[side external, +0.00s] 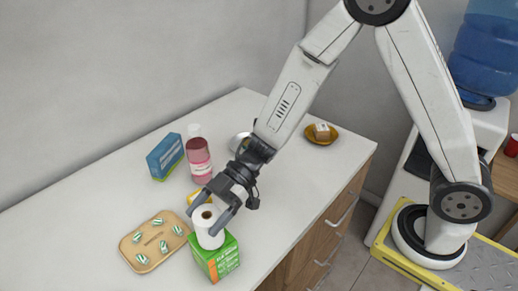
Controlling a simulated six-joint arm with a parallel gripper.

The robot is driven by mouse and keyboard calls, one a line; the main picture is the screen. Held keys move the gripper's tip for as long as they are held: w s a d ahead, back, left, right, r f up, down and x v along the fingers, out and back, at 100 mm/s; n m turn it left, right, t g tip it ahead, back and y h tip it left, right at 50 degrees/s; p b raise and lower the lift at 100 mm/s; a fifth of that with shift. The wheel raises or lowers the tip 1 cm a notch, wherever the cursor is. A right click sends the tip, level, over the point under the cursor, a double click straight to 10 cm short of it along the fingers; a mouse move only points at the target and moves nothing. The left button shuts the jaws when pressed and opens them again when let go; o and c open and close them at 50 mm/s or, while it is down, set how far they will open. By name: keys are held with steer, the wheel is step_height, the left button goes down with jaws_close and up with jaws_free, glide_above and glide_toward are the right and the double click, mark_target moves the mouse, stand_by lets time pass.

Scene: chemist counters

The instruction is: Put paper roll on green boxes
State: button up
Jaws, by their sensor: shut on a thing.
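A white paper roll (208,232) stands upright at the top of a green box (216,261) near the counter's front edge. Its lower end appears to touch the box top, though I cannot tell whether its weight rests there. My gripper (212,212) is shut on the paper roll, with one dark finger on each side of it. Only one stack of green is visible, and I cannot tell whether it is more than one box.
A wooden tray (136,247) with several small green-and-white items lies left of the green box. An orange bowl (313,138) sits at the far right. The left counter is clear.

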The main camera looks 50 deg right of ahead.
steer(key=o, duration=1.1)
steer(key=shift+f, duration=0.1)
steer(key=shift+r, duration=0.2)
steer(key=shift+v, duration=6)
steer(key=shift+f, duration=0.1)
